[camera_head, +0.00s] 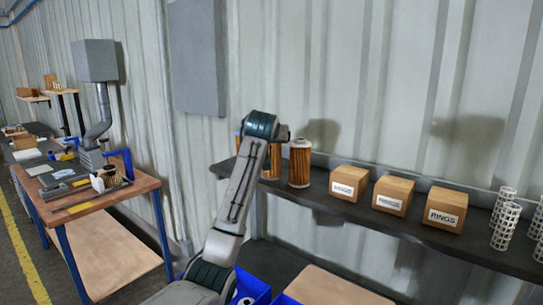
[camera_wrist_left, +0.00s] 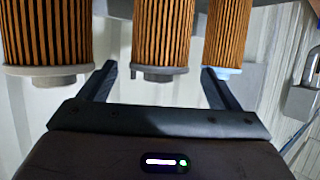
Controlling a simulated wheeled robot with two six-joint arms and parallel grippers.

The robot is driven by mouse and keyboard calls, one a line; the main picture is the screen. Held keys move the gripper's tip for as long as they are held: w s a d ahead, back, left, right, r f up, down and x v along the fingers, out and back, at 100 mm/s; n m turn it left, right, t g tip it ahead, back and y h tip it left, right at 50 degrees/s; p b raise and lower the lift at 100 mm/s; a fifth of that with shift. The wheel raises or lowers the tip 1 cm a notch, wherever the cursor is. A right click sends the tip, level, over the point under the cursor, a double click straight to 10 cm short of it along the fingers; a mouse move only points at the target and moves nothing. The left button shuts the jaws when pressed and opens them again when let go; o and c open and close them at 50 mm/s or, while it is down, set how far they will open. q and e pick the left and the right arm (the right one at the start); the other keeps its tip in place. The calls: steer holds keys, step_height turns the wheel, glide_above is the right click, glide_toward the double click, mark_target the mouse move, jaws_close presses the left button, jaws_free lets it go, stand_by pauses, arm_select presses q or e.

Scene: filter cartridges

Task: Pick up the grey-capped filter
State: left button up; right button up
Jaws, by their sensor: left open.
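Three orange-brown pleated filters fill the top of the left wrist view, caps toward the bottom of the picture. The middle filter (camera_wrist_left: 162,30) has a grey cap (camera_wrist_left: 160,74). The left filter (camera_wrist_left: 46,30) has a paler grey cap, and the right filter (camera_wrist_left: 230,35) a bluish-white one. My left gripper (camera_wrist_left: 158,70) is open, its fingers on either side of the middle filter's cap in the picture; contact cannot be told. In the head view one filter (camera_head: 300,165) stands upright on the shelf; the others are partly hidden by my left arm. My right gripper is not in view.
The dark shelf (camera_head: 325,200) also holds several cardboard boxes (camera_head: 392,194) and white perforated cylinders (camera_head: 506,226) to the right. Blue bins (camera_head: 250,288) are below. A workbench (camera_head: 95,205) is at left. The corrugated wall is close behind the shelf.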

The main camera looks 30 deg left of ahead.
arm_select(q)
steer(key=shift+f, duration=0.2)
steer(key=c, duration=1.4)
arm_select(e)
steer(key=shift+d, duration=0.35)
